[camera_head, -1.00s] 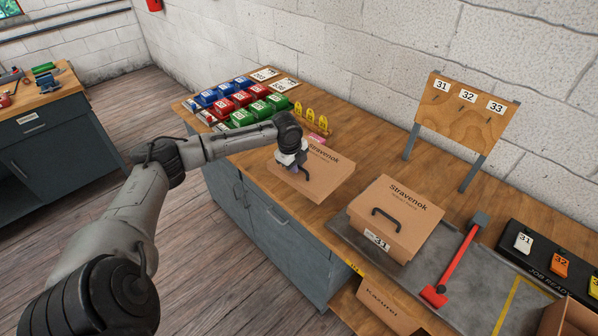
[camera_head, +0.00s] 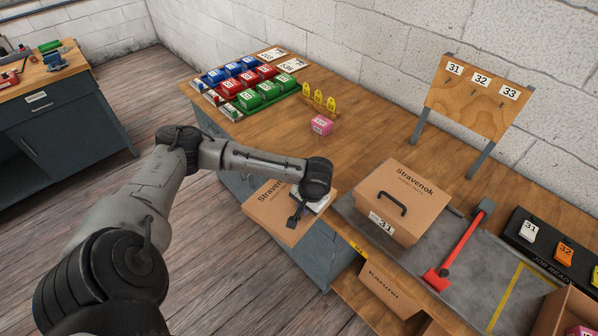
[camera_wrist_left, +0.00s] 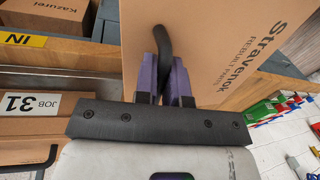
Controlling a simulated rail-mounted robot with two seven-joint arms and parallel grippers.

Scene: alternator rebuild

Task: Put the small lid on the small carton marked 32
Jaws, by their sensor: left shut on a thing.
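My left gripper (camera_head: 296,214) is shut on the black handle of a flat brown cardboard lid (camera_head: 268,203) printed "Stravenok". In the left wrist view the purple fingers (camera_wrist_left: 165,80) clamp the handle, and the lid (camera_wrist_left: 222,50) spreads out beyond them. The lid is held in the air near the front edge of the bench, left of the carton marked 31 (camera_head: 385,227), which has its own Stravenok lid with a handle. An open carton (camera_head: 553,315) is cut off at the lower right corner. I cannot read a 32 on any carton. My right gripper is not in view.
A red-handled tool (camera_head: 463,245) lies on the grey mat (camera_head: 485,290). A Kazurel carton (camera_head: 390,290) sits lower at the front. A pink box (camera_head: 321,125), yellow tags and coloured parts stand at the back left. The wood between them and carton 31 is clear.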

